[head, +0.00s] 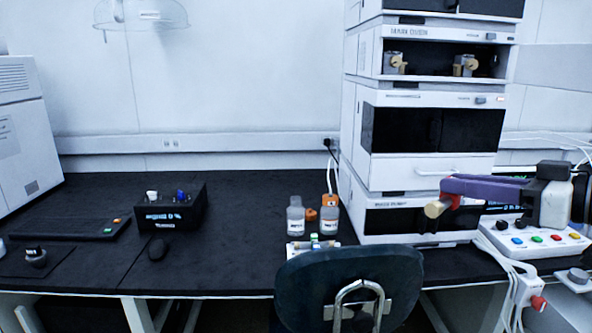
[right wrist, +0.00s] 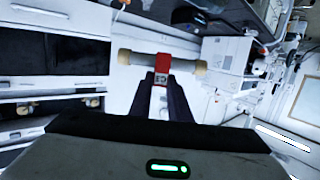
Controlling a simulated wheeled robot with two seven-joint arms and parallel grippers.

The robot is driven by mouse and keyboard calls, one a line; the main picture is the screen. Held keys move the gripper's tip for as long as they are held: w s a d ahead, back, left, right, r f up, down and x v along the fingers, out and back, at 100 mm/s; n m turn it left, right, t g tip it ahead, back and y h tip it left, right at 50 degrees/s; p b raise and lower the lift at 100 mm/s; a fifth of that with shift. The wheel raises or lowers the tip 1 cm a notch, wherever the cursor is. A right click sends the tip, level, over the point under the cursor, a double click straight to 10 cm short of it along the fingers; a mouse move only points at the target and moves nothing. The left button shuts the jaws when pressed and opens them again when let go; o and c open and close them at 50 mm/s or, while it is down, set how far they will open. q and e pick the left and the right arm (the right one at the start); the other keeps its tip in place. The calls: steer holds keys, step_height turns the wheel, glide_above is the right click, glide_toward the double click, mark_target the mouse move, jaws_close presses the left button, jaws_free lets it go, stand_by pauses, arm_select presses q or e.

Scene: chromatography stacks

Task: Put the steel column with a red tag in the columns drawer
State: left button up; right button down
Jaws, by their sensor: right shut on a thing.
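The steel column (right wrist: 135,58) has a red tag (right wrist: 163,64) around its middle and tan end caps. My right gripper (right wrist: 161,84) is shut on it at the tag, and the column lies across the fingertips. In the head view the right gripper (head: 452,188) holds the column, whose tan end (head: 436,209) shows in front of the instrument stack (head: 377,170). A white drawer front (head: 425,168) with a handle is in the lower stack and looks closed. I cannot read a label that marks it as the columns drawer. My left gripper is not in view.
A chair back (head: 300,275) stands at the bench's front edge. Two bottles (head: 296,215) stand left of the stack. A white button box (head: 540,243) and cables lie below my right arm. The black bench (head: 240,225) is clear between the black device (head: 170,208) and the bottles.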

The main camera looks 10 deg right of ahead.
steer(key=s+a+f+n+g+y, duration=0.2)
steer(key=s+a+f, duration=0.4)
steer(key=f, duration=0.4)
steer(key=s+a+f+n+g+y, duration=0.2)
steer(key=s+a+f, duration=0.4)
steer(key=f, duration=0.5)
steer(key=shift+s+a+f+n+g+y, duration=0.25)
steer(key=shift+s+a+n+g+y, duration=0.25)
steer(key=shift+a, duration=0.55)
steer(key=shift+w, duration=0.15)
